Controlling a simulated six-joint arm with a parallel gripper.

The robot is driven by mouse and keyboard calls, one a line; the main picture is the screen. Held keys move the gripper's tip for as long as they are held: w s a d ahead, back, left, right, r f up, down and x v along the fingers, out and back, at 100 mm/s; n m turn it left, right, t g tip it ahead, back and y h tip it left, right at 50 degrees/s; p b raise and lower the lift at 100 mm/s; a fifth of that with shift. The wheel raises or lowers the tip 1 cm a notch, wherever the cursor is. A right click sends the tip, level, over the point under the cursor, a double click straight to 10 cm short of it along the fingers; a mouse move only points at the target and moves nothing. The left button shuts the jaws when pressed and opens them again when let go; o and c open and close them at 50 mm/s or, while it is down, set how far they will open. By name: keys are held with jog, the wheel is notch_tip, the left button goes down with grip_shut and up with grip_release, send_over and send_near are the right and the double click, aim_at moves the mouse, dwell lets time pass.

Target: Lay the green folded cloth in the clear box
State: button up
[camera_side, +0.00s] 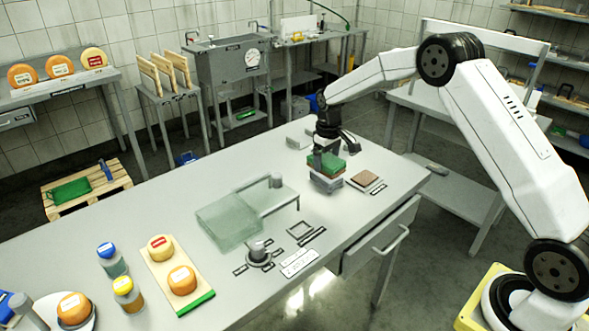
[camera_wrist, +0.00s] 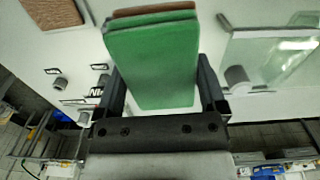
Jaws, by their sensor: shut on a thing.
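The green folded cloth (camera_side: 331,163) is at the far right part of the table in the side view. In the wrist view the cloth (camera_wrist: 152,60) fills the space between the two dark fingers. My gripper (camera_side: 325,149) points down over it and is shut on it; the gripper (camera_wrist: 160,72) also shows in the wrist view. A brown folded layer (camera_wrist: 150,10) shows at the cloth's far edge, above a grey block (camera_side: 327,183) in the side view; I cannot tell whether cloth and layer touch. The clear box (camera_side: 226,224) stands to the left and nearer the camera, apart from the gripper.
A brown square (camera_side: 366,178) lies on a pale plate right of the cloth. A small metal cylinder (camera_side: 275,181) stands by the clear box. A board with cheeses (camera_side: 178,267) and bottles (camera_side: 125,287) stand at the near left. Small frames and labels (camera_side: 299,263) lie near the front edge.

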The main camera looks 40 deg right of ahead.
jog(key=s+a+r, duration=0.1)
jog(key=s+a, duration=0.2)
jog(key=a, duration=0.9)
jog(key=s+a+r, duration=0.2)
jog(key=s+a, duration=0.1)
jog(key=a, duration=1)
jog(key=shift+w, duration=0.1)
send_over(230, 227)
jog(key=shift+s+f, duration=0.15)
jog(key=shift+f, duration=2.2)
jog(key=shift+s+f, duration=0.15)
jog(key=shift+f, duration=2.15)
jog(key=shift+w+f, duration=0.1)
jog(key=shift+w+f, duration=0.1)
jog(key=shift+f, duration=1.6)
